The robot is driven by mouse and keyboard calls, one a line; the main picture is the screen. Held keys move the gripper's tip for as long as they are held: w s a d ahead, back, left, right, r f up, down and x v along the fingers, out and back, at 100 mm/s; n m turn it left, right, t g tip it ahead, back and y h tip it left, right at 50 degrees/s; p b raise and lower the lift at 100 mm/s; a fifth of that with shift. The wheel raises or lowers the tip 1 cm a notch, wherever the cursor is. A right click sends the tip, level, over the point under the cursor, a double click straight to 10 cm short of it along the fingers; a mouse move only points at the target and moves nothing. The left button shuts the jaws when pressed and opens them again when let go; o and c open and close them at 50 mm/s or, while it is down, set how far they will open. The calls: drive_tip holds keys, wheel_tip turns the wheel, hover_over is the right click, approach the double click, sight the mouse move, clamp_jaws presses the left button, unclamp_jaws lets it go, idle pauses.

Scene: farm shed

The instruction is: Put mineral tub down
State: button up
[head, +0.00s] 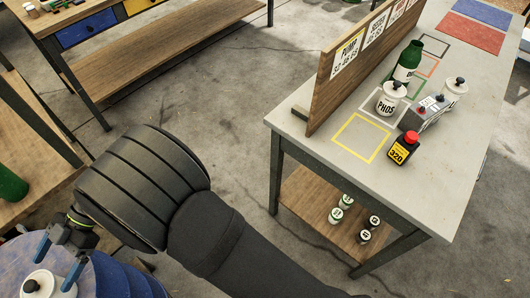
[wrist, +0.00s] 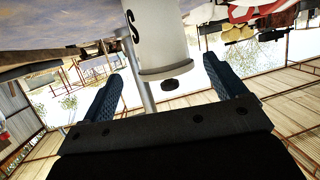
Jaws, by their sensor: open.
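A white tub with a black knob (head: 50,290) stands on a blue drum (head: 115,277) at the bottom left of the head view, partly cut off by the frame edge. My gripper (head: 53,270) is over it with its blue fingers apart. In the wrist view the white tub (wrist: 166,45) appears upside down between the fingers of my gripper (wrist: 162,72), with a dark letter on its side and gaps showing beside it. Another white tub marked PHOS (head: 387,106) stands on the grey table (head: 446,178) at the right.
The table also holds a green bottle (head: 408,62), a black bottle marked 320 (head: 403,150), a grey box (head: 424,113) and another white tub (head: 454,92). A yellow outlined square (head: 361,138) is empty. A wooden sign board (head: 340,85) stands along the table's left edge.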

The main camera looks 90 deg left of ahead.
sight(44, 289)
drive_tip(key=shift+x, duration=3.05)
drive_tip(key=shift+w, duration=0.2)
drive_tip(key=c, duration=1.5)
